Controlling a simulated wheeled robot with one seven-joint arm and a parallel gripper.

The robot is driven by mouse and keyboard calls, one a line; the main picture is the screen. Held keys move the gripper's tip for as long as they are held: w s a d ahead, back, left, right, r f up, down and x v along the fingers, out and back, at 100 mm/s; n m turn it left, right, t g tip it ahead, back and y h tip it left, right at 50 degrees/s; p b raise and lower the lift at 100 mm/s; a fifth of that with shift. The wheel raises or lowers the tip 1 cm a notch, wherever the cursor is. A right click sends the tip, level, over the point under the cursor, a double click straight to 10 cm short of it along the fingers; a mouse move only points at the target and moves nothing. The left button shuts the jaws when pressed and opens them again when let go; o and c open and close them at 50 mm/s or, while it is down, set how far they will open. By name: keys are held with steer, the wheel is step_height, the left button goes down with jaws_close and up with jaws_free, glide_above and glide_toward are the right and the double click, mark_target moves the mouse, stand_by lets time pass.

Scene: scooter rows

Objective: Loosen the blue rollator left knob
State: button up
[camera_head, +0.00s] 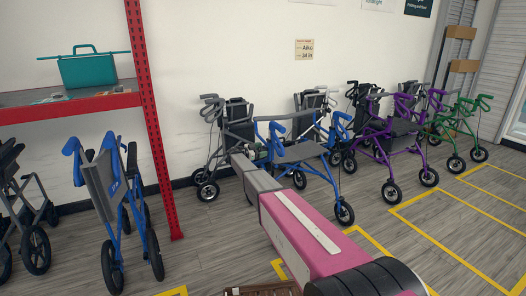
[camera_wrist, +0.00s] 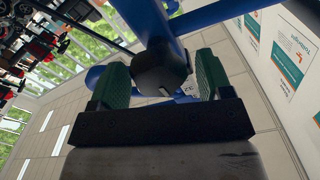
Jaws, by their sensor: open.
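The blue rollator (camera_head: 310,152) stands on the floor just past the end of my arm in the head view. In the wrist view its blue tube (camera_wrist: 154,18) runs up from a dark, faceted knob (camera_wrist: 162,68). My gripper (camera_wrist: 162,82) is open, with one green finger pad to each side of the knob. The knob appears between the pads, with a gap visible at the left. I cannot tell whether the right pad touches it. In the head view the gripper is small beside the rollator's left side, and the knob cannot be made out there.
A grey rollator (camera_head: 237,112) stands close behind the gripper. Purple (camera_head: 388,138) and green (camera_head: 460,128) rollators stand to the right. Yellow-lined floor (camera_head: 450,220) at the right front is clear.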

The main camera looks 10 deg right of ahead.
steer(key=shift+w+d, duration=0.25)
steer(key=shift+d, duration=0.45)
steer(key=c, duration=0.9)
